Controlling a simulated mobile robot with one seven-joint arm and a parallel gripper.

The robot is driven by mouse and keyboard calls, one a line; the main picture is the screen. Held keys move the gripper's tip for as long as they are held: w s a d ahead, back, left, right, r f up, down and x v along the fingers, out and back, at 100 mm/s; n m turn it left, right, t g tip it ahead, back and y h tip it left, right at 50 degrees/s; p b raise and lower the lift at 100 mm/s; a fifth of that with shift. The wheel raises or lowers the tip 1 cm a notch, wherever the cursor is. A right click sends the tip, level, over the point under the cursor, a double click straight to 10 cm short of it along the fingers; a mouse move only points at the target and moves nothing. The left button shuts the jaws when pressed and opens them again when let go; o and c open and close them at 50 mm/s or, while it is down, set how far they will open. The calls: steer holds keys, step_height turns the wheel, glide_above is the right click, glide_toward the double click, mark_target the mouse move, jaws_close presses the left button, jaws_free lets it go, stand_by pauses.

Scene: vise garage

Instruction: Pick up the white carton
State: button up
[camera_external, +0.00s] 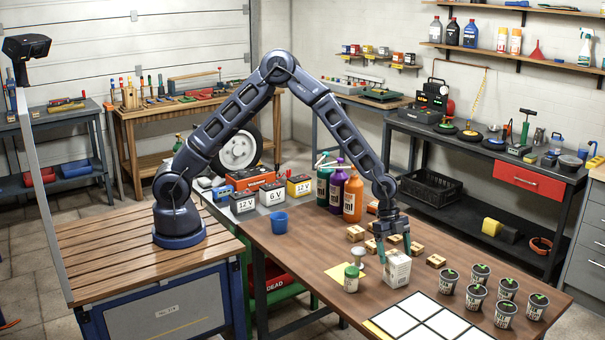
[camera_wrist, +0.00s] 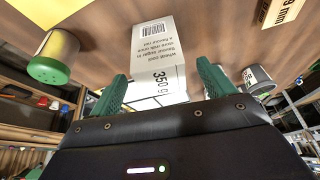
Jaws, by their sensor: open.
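The white carton (camera_external: 397,270) stands upright on the brown table, with dark printing on it. In the wrist view the carton (camera_wrist: 158,50) shows its printed face with a barcode and "350 g", ahead of and between my fingers. My gripper (camera_external: 391,252) is just above and beside the carton in the external view. Its two green fingers (camera_wrist: 162,82) are spread apart with nothing held between them. I cannot tell whether a finger touches the carton.
A green-lidded jar (camera_external: 351,278) stands close left of the carton. Several small seedling pots (camera_external: 477,272) stand to the right. Wooden blocks (camera_external: 435,261) lie behind it. White panels (camera_external: 420,305) lie in front. Tall bottles (camera_external: 353,198) stand farther back.

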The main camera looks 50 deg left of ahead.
mark_target(398, 266)
steer(key=shift+x, duration=2.6)
steer(key=shift+d+r, duration=0.1)
steer(key=shift+d, duration=0.05)
steer(key=c, duration=1.3)
